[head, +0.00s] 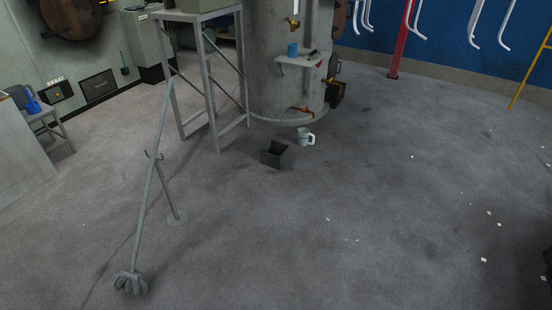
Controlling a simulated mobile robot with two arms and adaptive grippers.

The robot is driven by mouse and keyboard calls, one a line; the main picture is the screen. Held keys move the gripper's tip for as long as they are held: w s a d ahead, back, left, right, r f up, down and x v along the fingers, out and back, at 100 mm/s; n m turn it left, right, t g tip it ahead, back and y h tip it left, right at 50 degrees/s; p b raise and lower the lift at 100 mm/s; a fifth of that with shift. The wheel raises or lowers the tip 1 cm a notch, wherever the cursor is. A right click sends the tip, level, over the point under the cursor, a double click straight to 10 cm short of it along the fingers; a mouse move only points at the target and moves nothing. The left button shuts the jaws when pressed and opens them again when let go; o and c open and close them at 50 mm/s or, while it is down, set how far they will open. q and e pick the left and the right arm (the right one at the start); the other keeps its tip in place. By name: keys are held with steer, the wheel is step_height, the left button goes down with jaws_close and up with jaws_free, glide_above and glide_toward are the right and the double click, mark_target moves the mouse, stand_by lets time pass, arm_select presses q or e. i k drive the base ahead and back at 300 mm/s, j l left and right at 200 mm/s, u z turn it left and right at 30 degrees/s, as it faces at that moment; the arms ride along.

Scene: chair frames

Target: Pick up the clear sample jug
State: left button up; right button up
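A pale, see-through jug with a white handle (306,137) stands upright on the grey floor near the middle of the head view. I take it for the clear sample jug. It is small in the picture, so I cannot tell if anything is in it. It stands just right of and behind an open dark grey box (277,155), at the foot of a large grey cylinder (279,85). Neither of my grippers can be made out in this view.
A metal stand (208,80) and a slanted pole with a clawed foot (130,283) are left of the box. A blue cup (292,50) sits on the cylinder's shelf. A blue jug (32,102) is far left. Floor in front and right is mostly open, with small scraps.

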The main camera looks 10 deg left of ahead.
mark_target(304, 133)
steer(key=i+l+z, duration=0.1)
steer(key=i+z, duration=0.3)
steer(key=i, duration=2.6)
steer(key=i+l+u, duration=0.2)
steer(key=i+u, duration=0.2)
steer(key=i, duration=0.25)
steer(key=i+l+u, duration=0.45)
steer(key=i, duration=0.15)
steer(key=i+l+u, duration=0.4)
steer(key=i+l, duration=0.15)
